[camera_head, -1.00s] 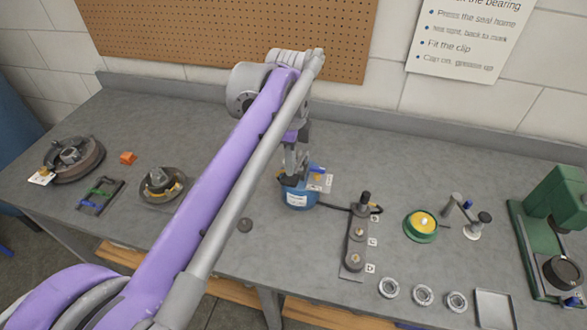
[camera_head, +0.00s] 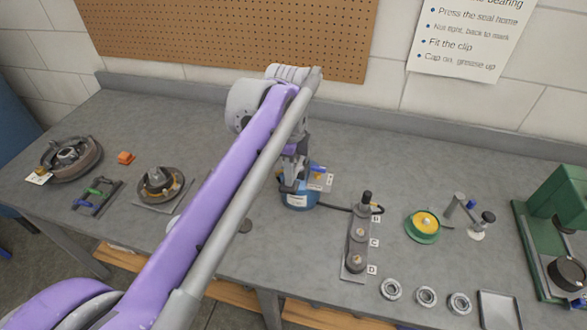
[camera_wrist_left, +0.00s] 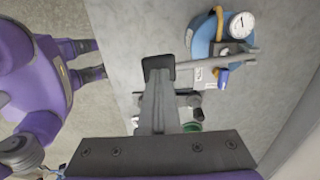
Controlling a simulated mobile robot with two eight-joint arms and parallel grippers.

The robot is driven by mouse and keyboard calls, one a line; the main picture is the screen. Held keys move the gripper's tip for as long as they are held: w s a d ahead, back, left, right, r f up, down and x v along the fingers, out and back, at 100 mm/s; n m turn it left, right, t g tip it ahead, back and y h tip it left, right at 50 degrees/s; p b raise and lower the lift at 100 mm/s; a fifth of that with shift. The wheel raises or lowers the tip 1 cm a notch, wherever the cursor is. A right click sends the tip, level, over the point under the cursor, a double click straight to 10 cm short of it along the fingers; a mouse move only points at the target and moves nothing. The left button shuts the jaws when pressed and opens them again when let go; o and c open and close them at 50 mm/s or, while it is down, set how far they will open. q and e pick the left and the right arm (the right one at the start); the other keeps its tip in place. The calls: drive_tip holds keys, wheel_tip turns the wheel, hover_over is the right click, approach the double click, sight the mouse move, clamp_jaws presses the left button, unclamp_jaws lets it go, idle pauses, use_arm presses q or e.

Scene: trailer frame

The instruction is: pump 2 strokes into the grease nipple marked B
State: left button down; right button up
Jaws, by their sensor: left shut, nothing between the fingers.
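A blue grease pump (camera_head: 300,200) with a white label stands on the bench; its gauge (camera_wrist_left: 242,25) and blue body show in the left wrist view. A dark hose (camera_head: 335,208) runs from it to the far end of a grey nipple block (camera_head: 354,248). The block carries tags B (camera_head: 376,219), C (camera_head: 374,243) and D (camera_head: 372,269). A dark coupler (camera_head: 366,200) stands upright beside tag B. My left gripper (camera_head: 291,183) is shut and empty, close above the pump's left side; I cannot tell whether it touches. My right gripper is out of view.
A green-rimmed yellow part (camera_head: 424,224), bearing rings (camera_head: 426,296), an empty tray (camera_head: 499,310) and a green press (camera_head: 560,215) stand to the right. Hubs (camera_head: 72,158) lie left. My left arm hides part of the bench middle.

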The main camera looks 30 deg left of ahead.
sight(289, 191)
use_arm(q)
drive_tip(key=shift+s+f+b, duration=0.25)
drive_tip(key=shift+f+b, duration=0.4)
drive_tip(key=shift+f, duration=0.55)
drive_tip(key=shift+f+b, duration=0.6)
drive_tip(key=shift+f, duration=0.6)
drive_tip(key=shift+f, duration=0.4)
drive_tip(key=shift+r, duration=0.2)
